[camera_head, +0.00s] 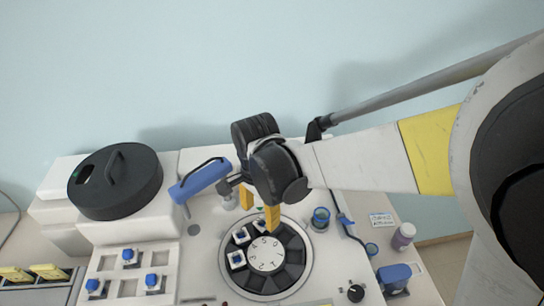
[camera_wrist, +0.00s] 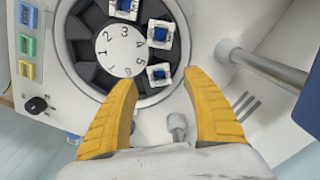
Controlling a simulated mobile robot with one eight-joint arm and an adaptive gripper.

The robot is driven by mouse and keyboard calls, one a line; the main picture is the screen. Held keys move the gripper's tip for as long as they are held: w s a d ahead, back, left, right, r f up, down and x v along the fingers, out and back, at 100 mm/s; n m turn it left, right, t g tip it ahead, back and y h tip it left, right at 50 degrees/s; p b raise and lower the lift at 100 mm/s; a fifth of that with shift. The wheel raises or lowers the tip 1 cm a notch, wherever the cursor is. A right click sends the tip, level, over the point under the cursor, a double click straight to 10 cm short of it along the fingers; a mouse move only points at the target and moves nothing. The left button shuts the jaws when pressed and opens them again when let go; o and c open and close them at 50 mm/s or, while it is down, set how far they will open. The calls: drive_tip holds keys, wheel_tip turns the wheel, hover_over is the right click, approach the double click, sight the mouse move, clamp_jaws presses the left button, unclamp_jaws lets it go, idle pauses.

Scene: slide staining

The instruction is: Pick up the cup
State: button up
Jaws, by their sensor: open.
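Small white square cups with blue centres sit in slots of a round black carousel. In the head view one (camera_head: 241,236) is at its upper left, another (camera_head: 236,260) at its left, and a third (camera_head: 261,226) at its top, partly behind a finger. My gripper (camera_head: 259,208), with yellow fingers, is over the carousel's back edge. In the wrist view my gripper (camera_wrist: 158,79) is open, and the nearest cup (camera_wrist: 159,75) shows between the fingertips. Two more cups (camera_wrist: 161,34) (camera_wrist: 124,8) show farther up. Nothing is held. The height gap cannot be told.
The carousel (camera_head: 296,255) surrounds a white numbered dial (camera_head: 266,254). Several similar cups stand on a white block (camera_head: 175,262) at left. A blue-headed arm (camera_head: 205,177) is close left of my gripper. A black lidded pot (camera_head: 116,181) and a blue-rimmed jar (camera_head: 321,218) flank the area.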

sight(263, 222)
drive_tip(key=f, duration=0.5)
drive_tip(key=shift+w+d+b, duration=0.25)
drive_tip(key=shift+b, duration=0.05)
drive_tip(key=c, duration=1)
drive_tip(key=shift+r, duration=0.1)
drive_tip(key=shift+c, duration=0.2)
drive_tip(key=shift+r, duration=0.1)
